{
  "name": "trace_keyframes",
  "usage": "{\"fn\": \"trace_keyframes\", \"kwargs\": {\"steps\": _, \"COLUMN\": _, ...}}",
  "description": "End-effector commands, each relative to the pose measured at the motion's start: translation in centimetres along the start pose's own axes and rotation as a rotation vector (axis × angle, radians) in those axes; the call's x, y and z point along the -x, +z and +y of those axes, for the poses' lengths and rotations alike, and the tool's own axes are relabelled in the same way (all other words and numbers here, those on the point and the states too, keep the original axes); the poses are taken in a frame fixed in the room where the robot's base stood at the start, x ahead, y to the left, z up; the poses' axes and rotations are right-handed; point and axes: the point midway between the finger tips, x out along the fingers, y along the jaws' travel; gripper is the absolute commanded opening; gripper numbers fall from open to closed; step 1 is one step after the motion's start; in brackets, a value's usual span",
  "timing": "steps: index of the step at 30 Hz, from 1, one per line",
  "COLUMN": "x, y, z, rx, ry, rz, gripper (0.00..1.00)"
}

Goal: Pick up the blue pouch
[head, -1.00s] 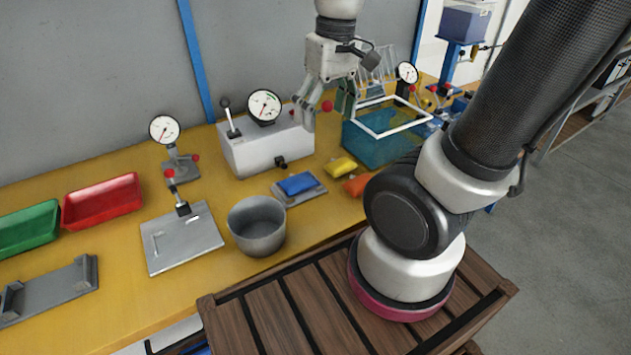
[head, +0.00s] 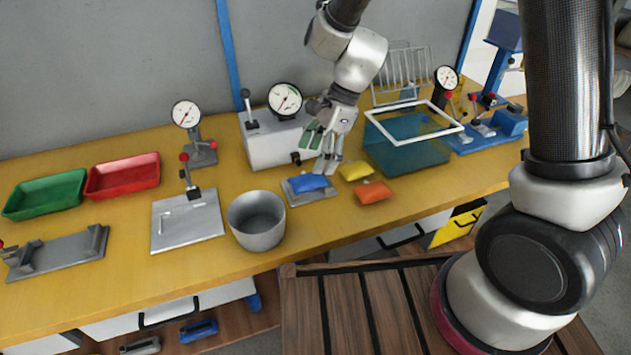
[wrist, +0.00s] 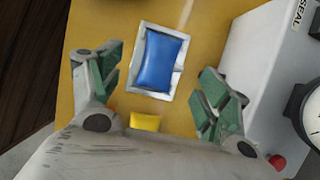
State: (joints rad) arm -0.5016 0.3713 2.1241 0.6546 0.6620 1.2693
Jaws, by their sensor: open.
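The blue pouch (head: 307,183) lies on a small grey plate (head: 296,200) on the yellow bench. In the wrist view the blue pouch (wrist: 159,62) lies ahead of and between the fingers, on the plate (wrist: 140,88). My gripper (head: 322,154) is open and empty, just above and behind the pouch in the head view, fingers pointing down. In the wrist view my gripper (wrist: 160,82) shows green finger pads spread wide on both sides, apart from the pouch.
A yellow pouch (head: 356,171) and an orange pouch (head: 373,192) lie to the right. A grey pot (head: 256,232) stands at left. A grey gauge machine (head: 262,145) stands behind, and a teal bin (head: 410,158) with a white frame at right.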

Motion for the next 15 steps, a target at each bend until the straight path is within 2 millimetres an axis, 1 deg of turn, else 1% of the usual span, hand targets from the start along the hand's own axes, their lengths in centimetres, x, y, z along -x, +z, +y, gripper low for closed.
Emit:
{"fn": "trace_keyframes", "kwargs": {"steps": 1, "x": -0.7, "y": -0.1, "z": 0.1, "rx": -0.002, "ry": 0.004, "rz": 0.001, "gripper": 0.77}}
{"fn": "trace_keyframes", "kwargs": {"steps": 8, "x": -3.7, "y": -0.5, "z": 0.0, "rx": 0.000, "ry": 0.005, "rz": 0.002, "gripper": 0.77}}
{"fn": "trace_keyframes", "kwargs": {"steps": 12, "x": -5.9, "y": -0.7, "z": -0.1, "rx": 0.002, "ry": 0.004, "rz": 0.002, "gripper": 0.77}}
{"fn": "trace_keyframes", "kwargs": {"steps": 15, "x": -6.8, "y": -0.7, "z": -0.1, "rx": 0.003, "ry": 0.002, "rz": 0.001, "gripper": 0.77}}
